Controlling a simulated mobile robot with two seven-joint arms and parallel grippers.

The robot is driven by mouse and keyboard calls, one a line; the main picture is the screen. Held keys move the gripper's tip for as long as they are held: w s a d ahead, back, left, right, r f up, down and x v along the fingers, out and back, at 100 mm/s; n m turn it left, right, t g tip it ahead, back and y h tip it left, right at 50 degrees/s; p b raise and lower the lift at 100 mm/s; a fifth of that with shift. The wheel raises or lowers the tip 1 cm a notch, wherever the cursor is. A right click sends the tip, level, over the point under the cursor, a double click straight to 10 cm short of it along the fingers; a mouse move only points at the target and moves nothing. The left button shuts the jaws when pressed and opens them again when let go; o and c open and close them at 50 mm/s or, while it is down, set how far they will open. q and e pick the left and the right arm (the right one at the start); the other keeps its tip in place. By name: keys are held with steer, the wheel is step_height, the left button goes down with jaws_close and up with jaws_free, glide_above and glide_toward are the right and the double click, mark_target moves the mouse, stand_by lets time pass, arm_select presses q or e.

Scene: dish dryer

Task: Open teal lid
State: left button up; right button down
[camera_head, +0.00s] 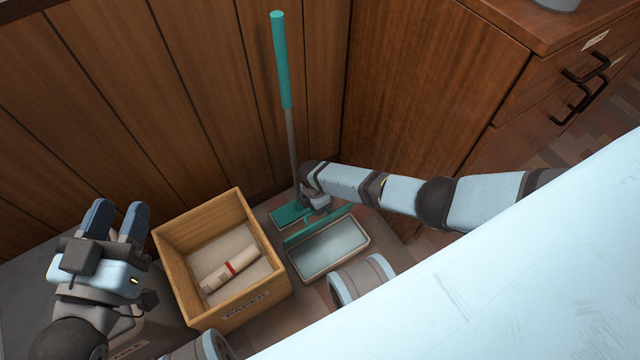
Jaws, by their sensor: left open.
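A pale rectangular container (330,250) sits on the floor at the middle, its grey-white inside showing. A teal strip (304,234) runs along its far edge and looks like a lid seen nearly edge-on, standing up. My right gripper (316,205) reaches in from the right, just behind that strip; its fingers are small and partly hidden, so I cannot tell whether it touches the lid. My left gripper (117,222) is open and empty at the left, beside the wooden crate and away from the container.
An open wooden crate (268,297) with a rolled paper inside stands left of the container. A teal-handled mop (280,60) leans upright in the corner, its teal foot by my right gripper. Wood panels rise behind; a cabinet (440,90) stands at the right.

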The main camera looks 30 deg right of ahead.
arm_select(q)
steer(key=shift+w+r+m, duration=0.1)
steer(key=shift+w+m, duration=0.15)
steer(key=shift+m, duration=0.05)
arm_select(e)
steer(key=shift+f+g, duration=0.25)
steer(key=shift+g, duration=0.15)
arm_select(q)
steer(key=shift+a, duration=0.1)
arm_select(e)
steer(key=c, duration=1.2)
jaws_free()
steer(key=shift+o, duration=0.2)
steer(key=shift+w, duration=0.15)
steer(key=shift+r, duration=0.1)
arm_select(q)
steer(key=shift+s+d+f+n+g+y+p, duration=0.15)
steer(key=shift+s+d+f+n+g+p, duration=0.15)
steer(key=shift+s+n+p, duration=0.55)
steer(key=shift+s+d+f+n+g+y+p, duration=0.2)
steer(key=shift+s+d+n+g+p, duration=0.25)
steer(key=shift+p, duration=0.7)
arm_select(e)
steer(key=v, duration=0.7)
steer(key=shift+r, duration=0.25)
